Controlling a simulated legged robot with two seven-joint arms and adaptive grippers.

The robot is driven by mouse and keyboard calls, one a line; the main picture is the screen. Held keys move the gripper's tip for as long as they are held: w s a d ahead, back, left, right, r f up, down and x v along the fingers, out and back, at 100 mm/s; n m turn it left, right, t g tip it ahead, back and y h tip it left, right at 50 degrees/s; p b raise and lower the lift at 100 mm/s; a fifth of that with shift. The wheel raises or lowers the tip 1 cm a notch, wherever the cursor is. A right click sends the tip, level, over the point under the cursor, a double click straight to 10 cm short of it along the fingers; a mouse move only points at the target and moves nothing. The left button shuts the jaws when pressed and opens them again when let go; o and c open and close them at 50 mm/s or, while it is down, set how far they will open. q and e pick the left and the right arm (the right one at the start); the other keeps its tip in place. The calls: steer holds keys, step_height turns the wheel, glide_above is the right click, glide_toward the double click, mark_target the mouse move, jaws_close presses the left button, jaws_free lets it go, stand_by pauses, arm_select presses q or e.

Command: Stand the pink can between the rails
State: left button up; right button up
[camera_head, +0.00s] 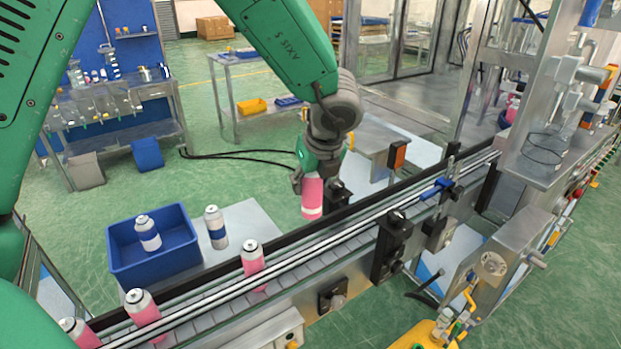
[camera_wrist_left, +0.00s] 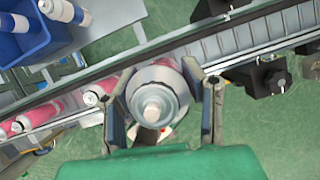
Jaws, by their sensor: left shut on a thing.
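My left gripper (camera_head: 309,180) is shut on a pink can (camera_head: 313,198) with a white band at its lower end. It holds the can upright, at the far side of the conveyor rails (camera_head: 340,230). In the left wrist view the gripper (camera_wrist_left: 163,110) has a finger on each side of the can, seen from above with its white top (camera_wrist_left: 152,106). Whether the can's base touches anything is unclear. Other pink cans stand between the rails: one at the middle (camera_head: 252,258), one further left (camera_head: 143,308) and one at the lower left edge (camera_head: 80,332). My right gripper is not in view.
A blue bin (camera_head: 155,262) holding a blue-and-white can (camera_head: 147,233) stands on a grey table behind the conveyor. Another such can (camera_head: 215,228) stands beside the bin. Black sensor blocks (camera_head: 392,240) line the near rail. A metal machine (camera_head: 545,150) stands over the right end.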

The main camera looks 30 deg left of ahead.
mark_target(309, 233)
arm_select(q)
steer(key=shift+s+f+b, duration=0.2)
steer(key=shift+f+b, duration=0.55)
steer(key=shift+f, duration=0.25)
steer(key=f+b, duration=0.2)
steer(key=f, duration=0.1)
steer(key=shift+a+f+b, duration=0.25)
steer(key=shift+a+b, duration=0.05)
steer(key=shift+a, duration=0.05)
steer(key=f+b, duration=0.1)
steer(key=f, duration=0.1)
steer(key=f+b, duration=0.1)
steer(key=shift+d+f+b, duration=0.15)
steer(key=shift+d+b, duration=0.15)
step_height(309, 233, down, 4)
steer(key=b, duration=0.3)
steer(key=shift+a, duration=0.15)
steer(key=shift+s+f+b, duration=0.1)
steer(key=shift+f+b, duration=0.15)
steer(key=shift+b, duration=0.1)
steer(key=shift+f, duration=0.1)
